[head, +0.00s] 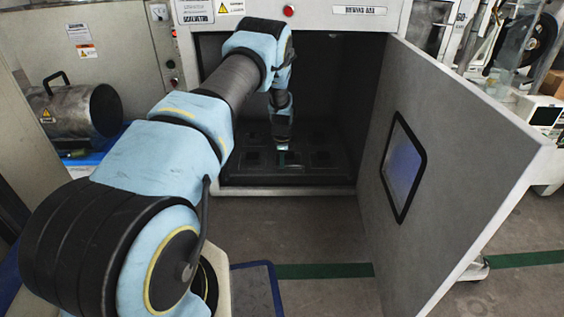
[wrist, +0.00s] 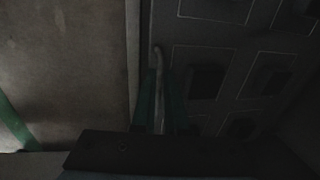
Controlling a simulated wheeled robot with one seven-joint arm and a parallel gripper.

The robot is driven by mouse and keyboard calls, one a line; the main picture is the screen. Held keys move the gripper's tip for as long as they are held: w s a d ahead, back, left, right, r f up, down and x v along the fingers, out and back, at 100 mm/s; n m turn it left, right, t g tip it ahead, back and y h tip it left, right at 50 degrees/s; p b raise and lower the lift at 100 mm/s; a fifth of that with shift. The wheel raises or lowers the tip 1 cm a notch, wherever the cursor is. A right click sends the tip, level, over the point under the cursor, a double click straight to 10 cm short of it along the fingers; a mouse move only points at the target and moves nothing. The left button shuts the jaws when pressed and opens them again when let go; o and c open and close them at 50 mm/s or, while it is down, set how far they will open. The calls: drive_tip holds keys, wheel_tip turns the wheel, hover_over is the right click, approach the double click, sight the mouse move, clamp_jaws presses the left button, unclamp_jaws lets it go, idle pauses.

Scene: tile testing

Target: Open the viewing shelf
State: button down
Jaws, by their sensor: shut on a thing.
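The viewing shelf (head: 338,170) is a dark flat tray with raised square pads, low inside the open cabinet. Its front edge looks about level with the cabinet opening. In the wrist view the shelf (wrist: 225,35) fills the right side, with a grey bar handle (wrist: 159,62) along its edge. My gripper (head: 283,158) reaches down into the cabinet at the shelf's front. In the wrist view its green fingers (wrist: 160,88) are shut on the handle, one on each side. The lower part of the handle is hidden by the gripper.
The cabinet door (head: 455,130) with its small window stands wide open on the right. A steel cylinder (head: 75,108) is at the left. A blue-edged platform (head: 252,290) lies low in front. The floor (head: 325,235) before the cabinet is clear, crossed by a green stripe.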

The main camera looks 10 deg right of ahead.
drive_tip(key=shift+s, duration=0.1)
drive_tip(key=s+a+p, duration=0.2)
drive_tip(key=s+p, duration=0.5)
drive_tip(key=s, duration=0.6)
drive_tip(key=s+a+p, duration=0.3)
drive_tip(key=s+p, duration=0.5)
drive_tip(key=s, duration=0.6)
drive_tip(key=c, duration=0.9)
unclamp_jaws()
drive_tip(key=shift+w, duration=0.1)
drive_tip(key=shift+c, duration=0.2)
drive_tip(key=shift+r, duration=0.1)
